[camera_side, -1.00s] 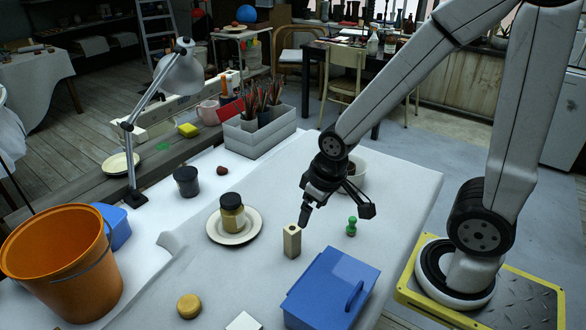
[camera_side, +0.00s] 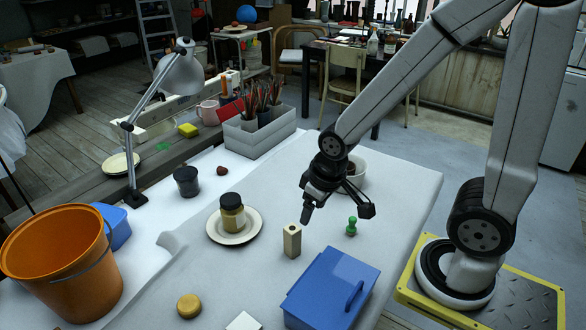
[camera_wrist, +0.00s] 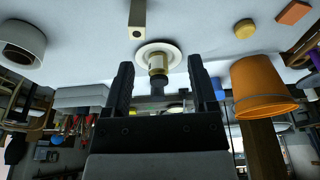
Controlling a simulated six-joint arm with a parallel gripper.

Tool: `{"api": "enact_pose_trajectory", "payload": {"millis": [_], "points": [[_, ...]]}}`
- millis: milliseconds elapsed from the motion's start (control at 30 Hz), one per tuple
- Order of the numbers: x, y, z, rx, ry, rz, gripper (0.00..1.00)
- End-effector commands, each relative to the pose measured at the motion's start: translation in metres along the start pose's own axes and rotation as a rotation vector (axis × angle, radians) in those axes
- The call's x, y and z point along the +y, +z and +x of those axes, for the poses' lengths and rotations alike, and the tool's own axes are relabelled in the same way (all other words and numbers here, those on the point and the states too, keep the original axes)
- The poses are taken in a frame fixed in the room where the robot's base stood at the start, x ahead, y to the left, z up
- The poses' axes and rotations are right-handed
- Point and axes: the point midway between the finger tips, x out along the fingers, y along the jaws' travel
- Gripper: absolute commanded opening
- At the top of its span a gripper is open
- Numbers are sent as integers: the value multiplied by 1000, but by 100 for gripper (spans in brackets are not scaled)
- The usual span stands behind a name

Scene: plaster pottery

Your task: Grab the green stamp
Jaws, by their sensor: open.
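The small green stamp (camera_side: 351,226) stands upright on the white-covered table in the side view, to the right of the wooden block. My gripper (camera_side: 337,213) is open and empty, above the table close to the stamp, to its upper left in the picture. In the wrist view my gripper (camera_wrist: 160,82) shows two dark fingers spread apart with nothing held between them. I cannot make out the green stamp in the wrist view.
A wooden block (camera_side: 291,241) stands left of the stamp, and a blue lidded box (camera_side: 318,290) lies in front. A white bowl (camera_side: 358,170) is behind my gripper. A jar (camera_side: 232,214) stands on a plate (camera_side: 252,232). An orange bucket (camera_side: 60,265) is far left.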

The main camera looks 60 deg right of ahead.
Motion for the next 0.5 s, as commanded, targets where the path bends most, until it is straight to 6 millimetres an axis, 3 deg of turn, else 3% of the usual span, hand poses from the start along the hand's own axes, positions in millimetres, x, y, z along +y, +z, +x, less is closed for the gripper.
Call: {"api": "enact_pose_trajectory", "payload": {"millis": [267,500], "points": [[3,3,6,-41,14,-38,74],[18,17,26,-214,74,-195,74]]}}
